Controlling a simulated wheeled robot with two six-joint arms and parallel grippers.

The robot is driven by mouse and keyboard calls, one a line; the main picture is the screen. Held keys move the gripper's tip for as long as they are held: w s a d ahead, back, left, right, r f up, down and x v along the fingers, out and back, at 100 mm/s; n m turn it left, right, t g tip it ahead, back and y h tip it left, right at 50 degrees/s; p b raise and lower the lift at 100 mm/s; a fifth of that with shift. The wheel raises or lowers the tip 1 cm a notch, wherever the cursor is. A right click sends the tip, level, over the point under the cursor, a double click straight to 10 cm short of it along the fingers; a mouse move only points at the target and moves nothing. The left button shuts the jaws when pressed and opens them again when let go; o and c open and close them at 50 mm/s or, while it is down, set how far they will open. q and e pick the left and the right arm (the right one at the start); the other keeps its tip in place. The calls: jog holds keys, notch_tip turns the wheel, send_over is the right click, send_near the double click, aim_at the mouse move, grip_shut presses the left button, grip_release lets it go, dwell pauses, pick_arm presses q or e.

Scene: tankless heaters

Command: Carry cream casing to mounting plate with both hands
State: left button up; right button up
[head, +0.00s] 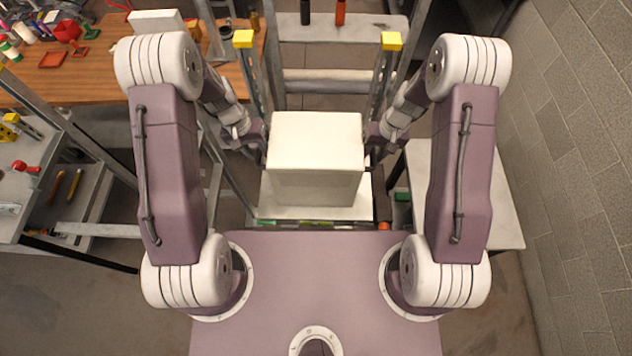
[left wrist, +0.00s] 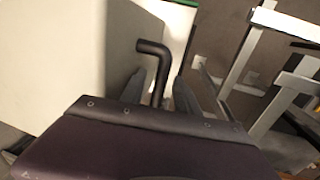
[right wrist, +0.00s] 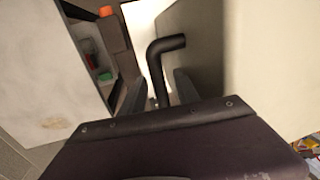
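The cream casing (head: 316,145) is a boxy block upright in the middle of the head view, over a pale surface (head: 290,212). Its side also fills the left part of the left wrist view (left wrist: 60,60) and the right part of the right wrist view (right wrist: 270,70). A dark bent handle (left wrist: 162,62) stands out between my left gripper's (left wrist: 159,80) fingers, with gaps beside it. A matching handle (right wrist: 160,60) stands between my right gripper's (right wrist: 159,82) fingers, also with gaps. Both grippers look open, one at each side of the casing. I cannot clearly identify the mounting plate.
A metal frame with two yellow-capped posts (head: 243,39) (head: 391,41) and grey crossbars (head: 325,80) stands behind the casing. A wooden bench (head: 85,80) with tools is at the far left, a pale table (head: 508,215) at right, and a block wall (head: 580,130) beyond.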

jog(key=shift+s, duration=0.1)
pick_arm(q)
notch_tip(320, 180, up, 10)
jog(key=a, duration=0.2)
jog(key=shift+r, duration=0.25)
pick_arm(e)
notch_tip(320, 180, up, 12)
jog(key=d, duration=0.2)
pick_arm(q)
jog(key=shift+s, duration=0.15)
